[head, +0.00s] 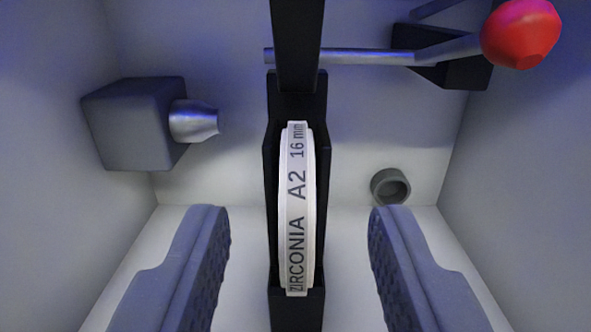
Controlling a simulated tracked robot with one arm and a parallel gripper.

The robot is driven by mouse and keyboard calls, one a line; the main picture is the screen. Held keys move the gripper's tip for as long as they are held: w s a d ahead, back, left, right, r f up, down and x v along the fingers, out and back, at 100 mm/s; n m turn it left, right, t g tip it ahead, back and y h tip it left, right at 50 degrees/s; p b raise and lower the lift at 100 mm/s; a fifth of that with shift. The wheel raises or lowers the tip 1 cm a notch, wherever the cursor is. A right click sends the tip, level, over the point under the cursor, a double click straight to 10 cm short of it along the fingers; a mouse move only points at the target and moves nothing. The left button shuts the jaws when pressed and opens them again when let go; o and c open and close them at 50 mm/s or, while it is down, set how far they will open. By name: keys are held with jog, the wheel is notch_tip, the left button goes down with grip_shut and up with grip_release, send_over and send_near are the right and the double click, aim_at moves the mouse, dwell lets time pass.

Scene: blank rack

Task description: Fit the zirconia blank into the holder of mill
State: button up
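The white zirconia blank (309,230) stands edge-on in the middle of the head view. Its rim label reads "ZIRCONIA A2 16 mm". It sits within the black holder (312,309), whose frame shows above, below and beside it. My gripper (299,232) is open, with one grey finger left of the blank and one right of it. Both fingers are apart from the blank, with clear gaps on each side. A lever with a red knob (521,33) is at the upper right; its metal rod runs left to behind the holder's upper bar.
A grey block with a metal spindle (194,121) juts from the left side of the chamber. A dark round port (390,186) is at the right on the back wall. Pale walls (520,170) enclose the space on both sides.

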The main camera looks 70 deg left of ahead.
aim_at(299, 170)
jog(key=shift+p+x, duration=0.35)
jog(key=shift+x, duration=2.95)
grip_shut()
